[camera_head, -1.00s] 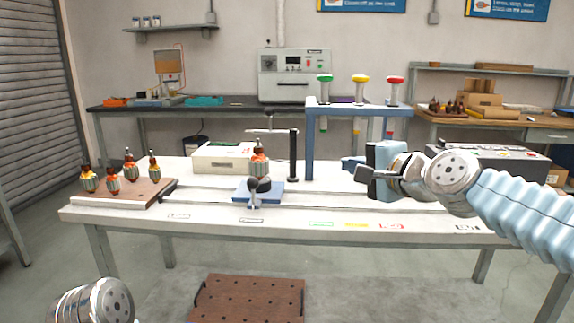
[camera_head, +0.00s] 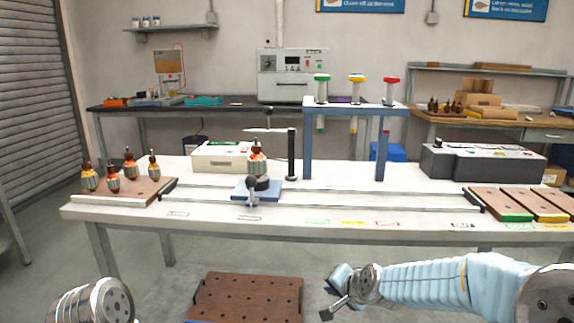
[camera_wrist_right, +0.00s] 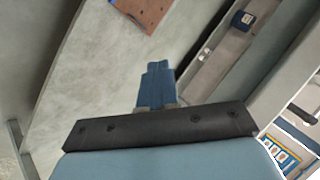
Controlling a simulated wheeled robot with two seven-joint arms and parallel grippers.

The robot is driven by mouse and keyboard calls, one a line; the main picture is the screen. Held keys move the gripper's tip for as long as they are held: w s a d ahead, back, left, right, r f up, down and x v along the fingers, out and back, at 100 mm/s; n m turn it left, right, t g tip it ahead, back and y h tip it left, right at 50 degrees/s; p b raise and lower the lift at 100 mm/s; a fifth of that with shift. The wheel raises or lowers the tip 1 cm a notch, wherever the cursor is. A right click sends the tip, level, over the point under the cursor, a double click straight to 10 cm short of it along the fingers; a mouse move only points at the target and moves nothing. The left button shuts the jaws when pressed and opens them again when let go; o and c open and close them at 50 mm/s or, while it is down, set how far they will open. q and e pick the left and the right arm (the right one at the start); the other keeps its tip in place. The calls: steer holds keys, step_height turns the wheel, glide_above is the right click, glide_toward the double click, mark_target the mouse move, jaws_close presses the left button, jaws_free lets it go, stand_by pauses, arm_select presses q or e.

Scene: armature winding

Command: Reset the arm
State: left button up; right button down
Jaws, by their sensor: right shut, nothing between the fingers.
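My right gripper (camera_head: 333,303) is in front of the white table (camera_head: 330,215), below its front edge and over the floor, holding nothing. In the right wrist view its blue fingers (camera_wrist_right: 156,85) are together with no gap. My left arm shows only as a round joint at the lower left of the head view; its gripper is out of view. An armature (camera_head: 257,162) stands in the winding fixture on a blue base (camera_head: 270,193). Several more armatures (camera_head: 113,180) stand on a wooden board (camera_head: 150,192) at the table's left.
A blue rack (camera_head: 308,150) holds green, yellow and red-topped spools. A dark box (camera_head: 484,163) and wooden trays with coloured ends (camera_head: 500,200) are at the table's right. A perforated brown board (camera_head: 245,298) lies low in front, left of my right gripper.

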steer(key=s+d+f+n+g, duration=0.1)
steer(key=s+f+n+g, duration=0.35)
steer(key=f, duration=1.05)
steer(key=s+f+g, duration=0.2)
steer(key=s+f, duration=0.6)
steer(key=s, duration=0.3)
steer(key=s+a+f+n+g, duration=0.1)
steer(key=s+f, duration=0.8)
steer(key=s, duration=0.3)
steer(key=shift+s+a+f+g+y, duration=0.25)
steer(key=shift+s+a+g+y, duration=0.05)
steer(key=shift+g, duration=0.05)
